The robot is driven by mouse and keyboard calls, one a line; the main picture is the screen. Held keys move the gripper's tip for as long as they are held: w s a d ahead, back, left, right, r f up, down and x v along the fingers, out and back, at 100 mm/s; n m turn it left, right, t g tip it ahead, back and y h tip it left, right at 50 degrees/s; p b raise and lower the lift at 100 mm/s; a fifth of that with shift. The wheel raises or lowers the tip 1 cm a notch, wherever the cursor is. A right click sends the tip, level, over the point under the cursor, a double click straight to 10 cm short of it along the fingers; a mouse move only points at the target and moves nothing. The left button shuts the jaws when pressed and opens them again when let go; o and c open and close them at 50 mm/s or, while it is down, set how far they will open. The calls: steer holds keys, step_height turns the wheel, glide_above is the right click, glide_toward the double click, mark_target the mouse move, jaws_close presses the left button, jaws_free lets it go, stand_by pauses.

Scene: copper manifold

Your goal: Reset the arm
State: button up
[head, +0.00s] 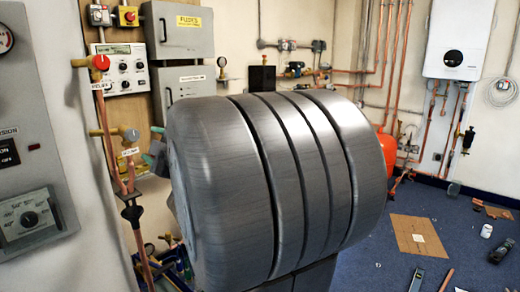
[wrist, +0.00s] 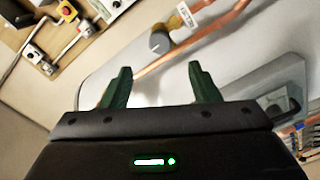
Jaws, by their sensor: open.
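My gripper (wrist: 161,82) shows in the wrist view with its two dark green fingers wide apart. Nothing is held between them. Beyond the fingers are a copper pipe (wrist: 215,35) and a valve with a grey round knob (wrist: 158,43). I cannot tell whether the fingers touch anything, but a gap seems to show around them. In the head view, the large grey ribbed body in the middle is my own arm and hides most of the gripper; a small green part shows at its left edge.
A grey panel (head: 30,215) stands close on the left. A copper pipe with a grey-knobbed valve (head: 130,135) runs beside my arm. Grey boxes (head: 180,30) hang behind. A white boiler (head: 457,40) is at back right. Tools and a brown board (head: 410,222) lie on the blue floor.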

mark_target(134, 135)
steer(key=x, duration=1.2)
steer(key=shift+r, duration=0.15)
steer(key=m+p, duration=0.1)
steer(key=m, duration=0.1)
steer(key=shift+d+r+m, duration=0.1)
steer(key=shift+m, duration=0.3)
steer(key=m+p, duration=1)
steer(key=shift+p, duration=0.35)
steer(key=shift+f+b+v, duration=0.15)
steer(key=shift+b+v, duration=0.2)
steer(key=shift+v, duration=1)
steer(key=shift+f+b+v, duration=0.1)
steer(key=shift+b+v, duration=0.2)
steer(key=shift+v, duration=1.1)
